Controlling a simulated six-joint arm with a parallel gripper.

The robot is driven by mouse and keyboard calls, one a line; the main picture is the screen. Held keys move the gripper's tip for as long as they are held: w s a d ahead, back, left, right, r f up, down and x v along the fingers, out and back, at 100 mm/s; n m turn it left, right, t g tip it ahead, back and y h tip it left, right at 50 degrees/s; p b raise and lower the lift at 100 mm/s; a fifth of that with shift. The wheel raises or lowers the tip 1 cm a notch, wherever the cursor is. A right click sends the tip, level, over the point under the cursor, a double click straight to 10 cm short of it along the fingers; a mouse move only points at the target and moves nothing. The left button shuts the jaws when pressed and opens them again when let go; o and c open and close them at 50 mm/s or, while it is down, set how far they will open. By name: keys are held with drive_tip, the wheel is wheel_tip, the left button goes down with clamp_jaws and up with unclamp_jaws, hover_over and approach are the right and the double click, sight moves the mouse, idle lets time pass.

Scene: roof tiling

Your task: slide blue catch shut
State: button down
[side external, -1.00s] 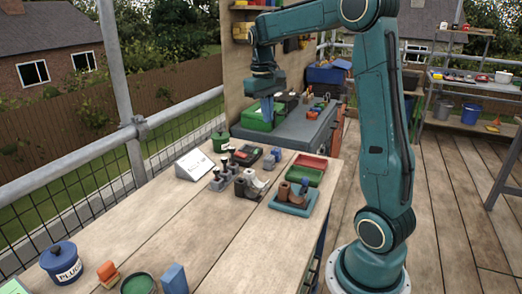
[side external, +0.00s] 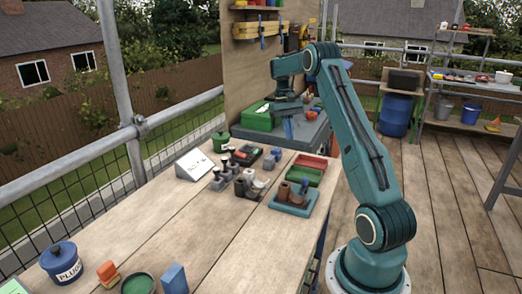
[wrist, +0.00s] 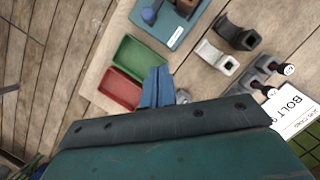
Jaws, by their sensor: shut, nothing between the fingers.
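My gripper (side external: 288,129) hangs over the near edge of the grey bench, right of the green case. Its blue fingers are together and hold nothing; they also show in the wrist view (wrist: 157,87). No blue catch can be picked out for certain. A small blue part (side external: 304,184) stands on the teal tray (side external: 285,207) beside brown cylinders; the same blue part shows at the top of the wrist view (wrist: 151,12). Another small blue piece (side external: 275,153) lies near the dark tray. My gripper is apart from both.
The green case (side external: 256,121) sits on the grey bench (side external: 305,130). Red and green bins (side external: 311,163), grey and brown fittings, a white sign (side external: 194,164) and a blue pot (side external: 62,263) stand on the wooden table. The table's middle front is clear.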

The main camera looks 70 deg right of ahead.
drive_tip(key=shift+s+d+f, duration=0.2)
drive_tip(key=shift+d+f, duration=0.25)
drive_tip(key=shift+f, duration=0.05)
drive_tip(key=shift+s+d+f, duration=0.2)
drive_tip(key=shift+d+f, duration=0.2)
drive_tip(key=shift+f, duration=0.05)
drive_tip(key=shift+f, duration=0.1)
approach(303, 187)
drive_tip(key=shift+w+d+f, duration=0.4)
drive_tip(key=shift+d+f, duration=0.2)
drive_tip(key=shift+f, duration=0.1)
drive_tip(key=shift+w+d+f, duration=0.4)
drive_tip(key=shift+d+f, duration=0.2)
drive_tip(key=shift+f, duration=0.1)
drive_tip(key=shift+w+d+f, duration=0.4)
drive_tip(key=shift+d+f, duration=0.2)
drive_tip(key=shift+f, duration=0.1)
drive_tip(key=shift+s+a, duration=1.25)
drive_tip(key=shift+a, duration=1.55)
